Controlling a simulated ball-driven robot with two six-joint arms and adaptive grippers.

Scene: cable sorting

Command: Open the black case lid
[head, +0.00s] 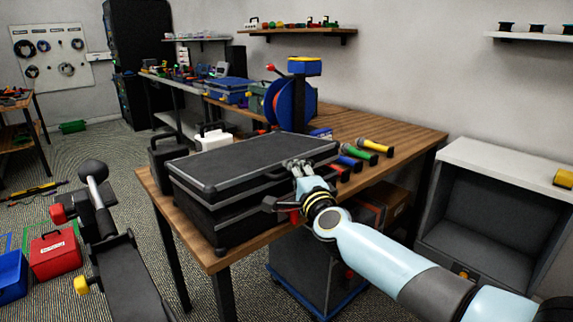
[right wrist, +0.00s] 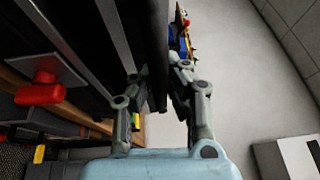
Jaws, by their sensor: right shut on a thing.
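The black case (head: 235,215) with grey metal edging lies on the wooden table. Its black lid (head: 250,158) lies flat over it; I cannot tell whether there is a small gap under it. My right gripper (head: 298,167) is at the lid's front right edge. In the right wrist view, my right gripper (right wrist: 157,85) has its fingers on both sides of a dark edge of the lid (right wrist: 155,40) and is shut on it. A red latch (right wrist: 40,90) shows on the case to the left there. My left gripper is not in view.
Screwdriver-like tools with coloured handles (head: 375,147) lie right of the case. A blue cable reel (head: 292,100) stands behind it. A small black case (head: 170,158) and a white one (head: 215,138) stand behind left. An open grey cabinet (head: 490,215) is at right.

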